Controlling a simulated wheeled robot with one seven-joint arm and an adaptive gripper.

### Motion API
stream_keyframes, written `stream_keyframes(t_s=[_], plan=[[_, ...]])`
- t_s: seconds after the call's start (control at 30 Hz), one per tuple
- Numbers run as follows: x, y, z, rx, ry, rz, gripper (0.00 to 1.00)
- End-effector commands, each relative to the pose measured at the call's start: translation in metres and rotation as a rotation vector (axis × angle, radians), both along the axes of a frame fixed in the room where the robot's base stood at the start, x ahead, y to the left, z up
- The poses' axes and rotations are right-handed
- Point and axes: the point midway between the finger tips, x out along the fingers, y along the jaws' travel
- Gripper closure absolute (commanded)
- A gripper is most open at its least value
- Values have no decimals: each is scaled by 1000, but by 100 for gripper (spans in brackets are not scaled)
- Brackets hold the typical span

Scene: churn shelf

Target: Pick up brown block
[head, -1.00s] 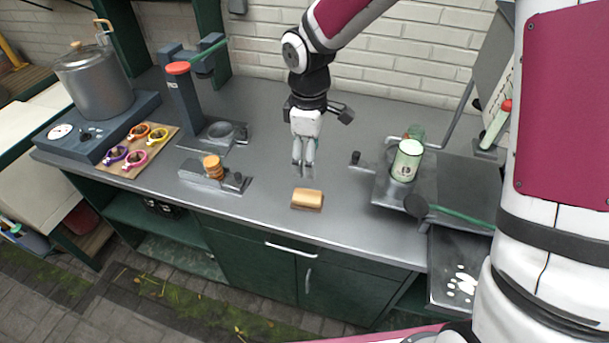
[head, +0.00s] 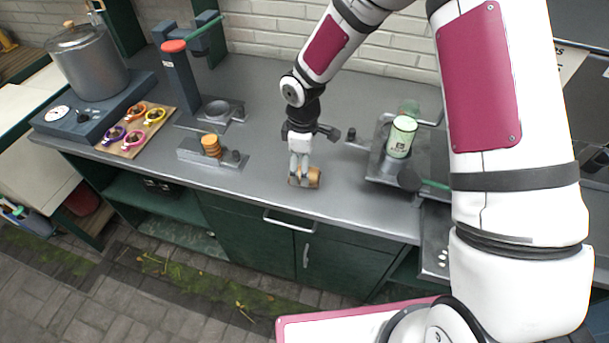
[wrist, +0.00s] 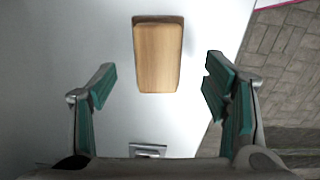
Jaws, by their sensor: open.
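The brown block (head: 314,177) lies on the grey counter near its front edge, partly hidden behind my gripper in the head view. In the wrist view the block (wrist: 158,56) is a light wooden piece with a darker end, lying ahead of the fingers and left of the middle of the gap. My gripper (head: 299,180) points down at the block in the head view. In the wrist view my gripper (wrist: 160,88) is open, with green-padded fingers spread wider than the block. Neither finger visibly touches it there.
Left of the block is a grey fixture with a stack of orange discs (head: 211,146). To the right, a green-white can (head: 401,137) stands on a dark device. Further left are a board of coloured cups (head: 136,139) and a steel pot (head: 88,62).

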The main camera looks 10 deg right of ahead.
Motion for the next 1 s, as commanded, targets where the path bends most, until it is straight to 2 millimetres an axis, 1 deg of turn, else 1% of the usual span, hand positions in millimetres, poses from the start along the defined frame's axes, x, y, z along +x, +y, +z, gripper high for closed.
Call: stream_keyframes(t_s=[0.1,0.23,0.33,0.53,0.57,0.6,0.67,0.7,0.77,0.8,1.0], plan=[[-1,-4,-15,0,3,0,31],[1,-3,-29,0,1,0,31],[1,-3,-33,0,-1,1,31],[2,-3,-34,1,-1,0,31],[2,-3,-34,1,-1,0,33],[2,-3,-34,1,-1,0,42],[2,-3,-34,1,-1,0,56],[2,-3,-34,1,-1,0,65],[2,-3,-34,1,-1,0,78],[2,-3,-34,1,-1,0,82],[2,-3,-34,1,-1,0,82]])
